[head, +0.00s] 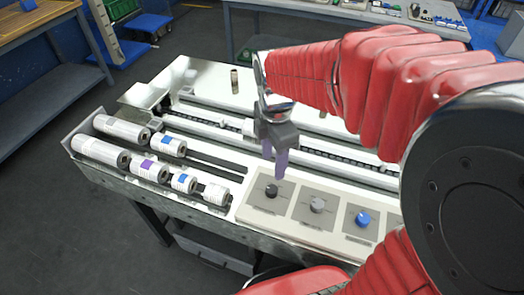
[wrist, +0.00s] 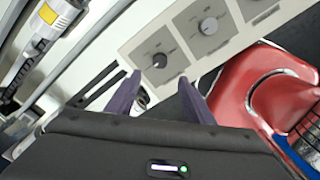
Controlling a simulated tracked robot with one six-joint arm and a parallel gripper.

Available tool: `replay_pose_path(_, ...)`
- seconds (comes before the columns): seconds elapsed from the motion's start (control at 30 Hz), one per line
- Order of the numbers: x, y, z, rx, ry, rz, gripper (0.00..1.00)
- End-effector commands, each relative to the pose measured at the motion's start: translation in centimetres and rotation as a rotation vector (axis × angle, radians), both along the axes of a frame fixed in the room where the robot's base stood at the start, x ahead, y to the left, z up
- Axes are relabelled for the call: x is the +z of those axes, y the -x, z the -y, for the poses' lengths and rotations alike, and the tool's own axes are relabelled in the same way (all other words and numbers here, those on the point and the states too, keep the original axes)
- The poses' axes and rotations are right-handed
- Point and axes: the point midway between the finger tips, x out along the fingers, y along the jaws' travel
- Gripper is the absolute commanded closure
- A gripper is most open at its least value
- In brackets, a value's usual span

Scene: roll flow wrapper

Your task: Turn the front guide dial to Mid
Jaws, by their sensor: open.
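A light control panel (head: 295,232) on the machine carries a black dial (head: 271,190), a grey dial (head: 317,205) and a blue dial (head: 362,219), each on its own grey plate. The labels are too small to read, so I cannot tell which is the front guide dial. My gripper (head: 275,172) points down above the black dial at the panel's left end. In the wrist view its two purple fingers (wrist: 160,77) are apart with nothing between them, and the black dial (wrist: 160,60) lies just beyond the tips. The grey dial (wrist: 208,26) is farther up and right.
A tray (head: 75,143) left of the panel holds several rolls with purple or blue labels. Rails (head: 345,153) run along the machine behind the panel. A small brown cylinder (head: 234,80) stands at the back. Other benches stand farther off, with open floor between.

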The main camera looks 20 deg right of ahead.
Motion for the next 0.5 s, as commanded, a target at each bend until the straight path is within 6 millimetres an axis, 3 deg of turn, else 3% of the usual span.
replay_pose_path(0.5,-7.9,0.1,0.0,-0.001,0.000,-0.004,0.52)
